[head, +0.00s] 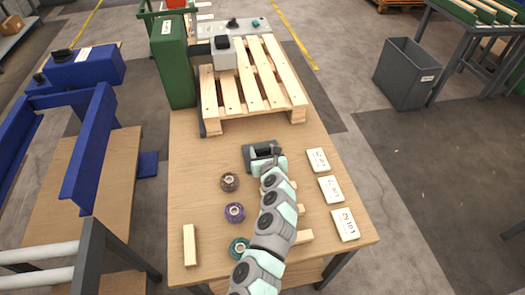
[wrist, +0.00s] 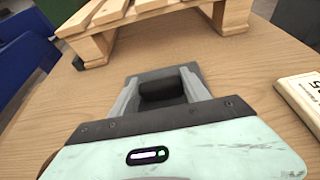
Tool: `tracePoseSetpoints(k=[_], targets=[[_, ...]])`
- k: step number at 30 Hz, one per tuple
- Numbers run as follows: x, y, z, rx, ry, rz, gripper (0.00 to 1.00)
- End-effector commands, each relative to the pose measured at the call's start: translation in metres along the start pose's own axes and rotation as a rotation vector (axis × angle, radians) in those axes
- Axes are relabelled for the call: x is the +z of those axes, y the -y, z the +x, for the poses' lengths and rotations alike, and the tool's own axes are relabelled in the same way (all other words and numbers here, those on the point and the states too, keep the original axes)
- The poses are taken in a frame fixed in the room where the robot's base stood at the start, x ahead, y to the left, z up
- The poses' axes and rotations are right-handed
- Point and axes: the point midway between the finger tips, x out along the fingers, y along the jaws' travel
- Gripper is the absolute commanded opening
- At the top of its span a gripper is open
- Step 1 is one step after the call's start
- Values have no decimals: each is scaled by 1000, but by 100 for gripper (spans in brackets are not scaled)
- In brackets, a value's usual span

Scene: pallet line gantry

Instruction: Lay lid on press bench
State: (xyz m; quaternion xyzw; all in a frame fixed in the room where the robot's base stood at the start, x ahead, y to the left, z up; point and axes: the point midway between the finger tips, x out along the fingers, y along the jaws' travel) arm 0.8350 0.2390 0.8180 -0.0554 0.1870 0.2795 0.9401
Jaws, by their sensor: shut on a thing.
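My gripper (head: 262,158) is low over the middle of the wooden bench (head: 205,145). In the wrist view the gripper (wrist: 160,92) is shut on a dark bar-like part between its two grey fingers. A grey flat piece (wrist: 160,74) shows just beyond that bar; I take the bar and piece to be the lid. My fingers and wrist hide much of it. I cannot tell whether it touches the bench top. A green upright (head: 175,62) with a grey head (head: 222,60) stands at the bench's back left.
A wooden pallet (head: 250,80) lies at the back of the bench. White labelled blocks (head: 331,189) line the right side. A wood strip (head: 190,245) lies front left. A grey bin (head: 406,75) stands on the floor.

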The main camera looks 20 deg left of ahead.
Motion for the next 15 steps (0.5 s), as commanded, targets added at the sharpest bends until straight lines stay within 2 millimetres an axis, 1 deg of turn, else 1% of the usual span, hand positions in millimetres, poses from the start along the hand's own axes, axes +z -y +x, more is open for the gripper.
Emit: tracePoseSetpoints(k=[1, 2, 9, 15], targets=[[-2, 0, 1, 0, 0, 0, 7], [-1, 0, 0, 0, 0, 0, 57], [-1, 0, 0, 0, -1, 0, 76], [-1, 0, 0, 1, -1, 0, 76]])
